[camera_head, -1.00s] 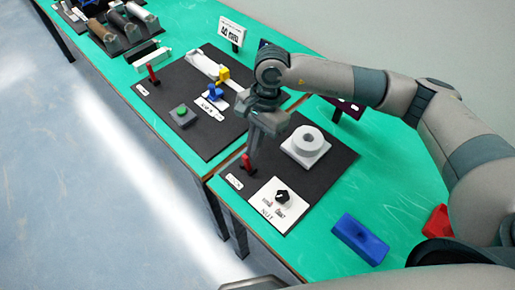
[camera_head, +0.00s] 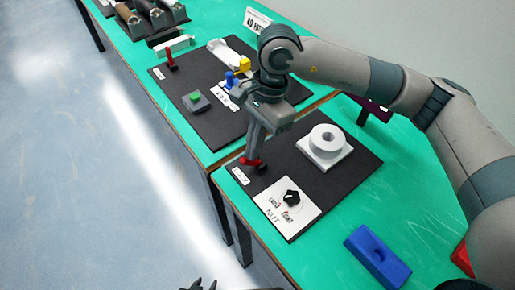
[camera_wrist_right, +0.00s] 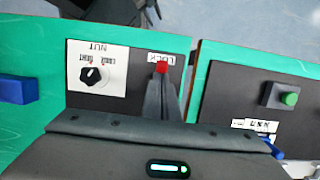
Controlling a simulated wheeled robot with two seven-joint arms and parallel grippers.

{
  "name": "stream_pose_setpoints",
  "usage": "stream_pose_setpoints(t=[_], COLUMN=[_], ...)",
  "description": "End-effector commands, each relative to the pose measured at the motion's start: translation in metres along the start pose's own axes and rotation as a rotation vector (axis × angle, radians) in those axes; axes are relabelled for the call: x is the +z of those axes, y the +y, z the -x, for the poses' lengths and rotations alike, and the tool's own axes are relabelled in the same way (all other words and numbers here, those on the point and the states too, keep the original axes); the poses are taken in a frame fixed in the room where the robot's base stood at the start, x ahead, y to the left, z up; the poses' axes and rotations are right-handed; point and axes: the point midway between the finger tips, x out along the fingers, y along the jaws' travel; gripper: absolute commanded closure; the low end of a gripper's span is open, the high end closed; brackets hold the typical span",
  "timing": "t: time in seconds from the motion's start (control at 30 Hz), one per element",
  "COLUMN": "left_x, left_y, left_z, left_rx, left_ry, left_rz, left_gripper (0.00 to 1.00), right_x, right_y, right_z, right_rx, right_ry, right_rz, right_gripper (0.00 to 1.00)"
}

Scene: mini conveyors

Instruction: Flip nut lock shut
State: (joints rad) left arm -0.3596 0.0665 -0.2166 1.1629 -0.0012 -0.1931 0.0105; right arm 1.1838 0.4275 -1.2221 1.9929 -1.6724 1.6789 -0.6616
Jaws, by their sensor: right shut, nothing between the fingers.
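The red nut lock lever (camera_head: 246,161) sits by the LOCK label (camera_head: 240,175) on the black nut board (camera_head: 345,183). It looks tipped over in the head view, low against the board. My right gripper (camera_head: 252,153) is shut and empty, its fingertips right at the lever and partly hiding it. In the right wrist view the lever's red end (camera_wrist_right: 161,67) shows at the tips of the right gripper (camera_wrist_right: 158,80). I cannot tell whether they touch. My left gripper (camera_head: 200,285) just shows as dark fingers at the bottom edge of the head view.
A white NUT panel with a black knob (camera_head: 292,197) and a grey ring block (camera_head: 325,140) share the board. A blue block (camera_head: 377,257) lies on the green table at right. A second black board (camera_head: 195,85) carries another red lever (camera_head: 171,61) and a green button (camera_head: 195,97).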

Motion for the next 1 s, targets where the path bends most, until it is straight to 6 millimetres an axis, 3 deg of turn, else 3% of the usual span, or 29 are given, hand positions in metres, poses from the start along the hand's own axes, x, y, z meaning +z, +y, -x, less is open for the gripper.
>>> stream_pose_setpoints(t=[1.0], left_x=[0.009], left_y=[0.001], left_z=[-0.013], left_rx=[0.002], left_ry=[0.002], left_rz=[0.0], left_gripper=[0.62], right_x=[-0.017], right_y=[0.0], right_z=[-0.001], right_rx=[0.0], right_ry=[0.0], right_rz=[-0.001], right_gripper=[1.0])
